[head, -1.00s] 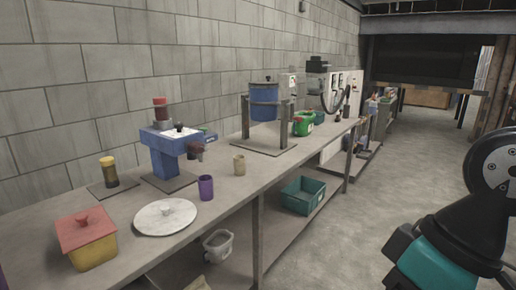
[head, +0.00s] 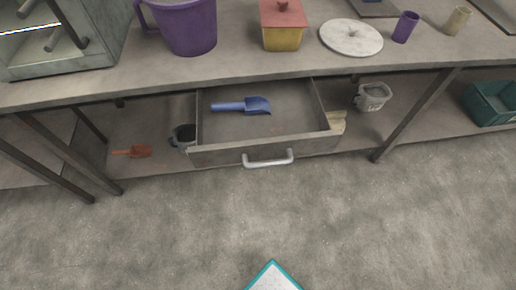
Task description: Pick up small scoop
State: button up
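Two scoops show in the head view. A blue scoop (head: 258,105) lies in an open drawer (head: 300,124), its handle to the left and its bowl to the right. An orange scoop (head: 140,151) lies on the lower shelf to the left of the drawer, handle to the left; it looks a little smaller. Nothing is touching either scoop. My gripper is not in view. Only a pale, teal-edged part, which seems to be mine, shows at the bottom edge.
The drawer juts out below the bench top (head: 230,72), its handle (head: 268,160) at the front. A dark grey container (head: 183,137) stands left of it, a grey-white container (head: 372,97) right of it. A table leg (head: 70,152) stands in front of the left shelf. The floor (head: 400,220) is clear.

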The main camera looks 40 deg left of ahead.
aim_at(255, 105)
jog(key=z, duration=0.5)
jog(key=i, duration=0.55)
jog(key=u, duration=3.1)
jog(key=k, duration=0.2)
jog(key=z, duration=0.85)
